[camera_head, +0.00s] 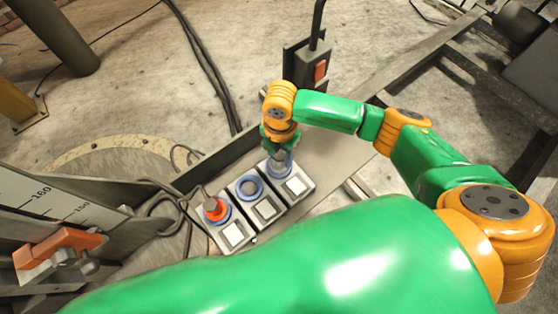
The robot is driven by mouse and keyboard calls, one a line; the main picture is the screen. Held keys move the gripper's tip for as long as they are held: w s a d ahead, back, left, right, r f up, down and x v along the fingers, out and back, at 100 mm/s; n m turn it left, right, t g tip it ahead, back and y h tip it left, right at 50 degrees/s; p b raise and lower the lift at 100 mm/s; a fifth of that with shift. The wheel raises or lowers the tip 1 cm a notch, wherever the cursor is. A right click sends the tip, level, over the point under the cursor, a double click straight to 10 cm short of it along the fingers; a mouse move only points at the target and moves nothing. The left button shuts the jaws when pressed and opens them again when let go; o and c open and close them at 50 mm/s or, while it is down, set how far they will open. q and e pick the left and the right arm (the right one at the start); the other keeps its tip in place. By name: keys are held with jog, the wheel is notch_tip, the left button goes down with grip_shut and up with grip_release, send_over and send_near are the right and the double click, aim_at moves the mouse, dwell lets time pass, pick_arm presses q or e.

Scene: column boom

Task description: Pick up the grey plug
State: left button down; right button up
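A panel in the middle holds three socket blocks in a row. The left block (232,235) has a red-orange ring (215,211) with a grey plug-like piece (208,202) and a cable at it. The middle block has a blue ring with a grey centre (249,187). The right block (296,187) has a blue ring (279,172), partly hidden under my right gripper (281,158). The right gripper points down at this ring, and its fingertips are small and blend with grey parts there. I cannot tell whether a plug is between them. My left gripper is out of view.
A grey post with an orange switch (320,71) stands behind my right wrist. An orange clamp (58,248) sits on a numbered scale (60,205) at the left. Dark cables (205,65) run over the concrete floor. A metal beam (400,62) extends to the upper right.

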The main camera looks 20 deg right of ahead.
aim_at(280, 155)
grip_shut()
jog(key=shift+r, duration=0.1)
jog(key=shift+w+r, duration=0.1)
jog(key=shift+r, duration=0.2)
notch_tip(280, 155, up, 3)
jog(key=s+a+r+p, duration=0.1)
jog(key=s+r+p, duration=0.9)
jog(key=s+r, duration=0.4)
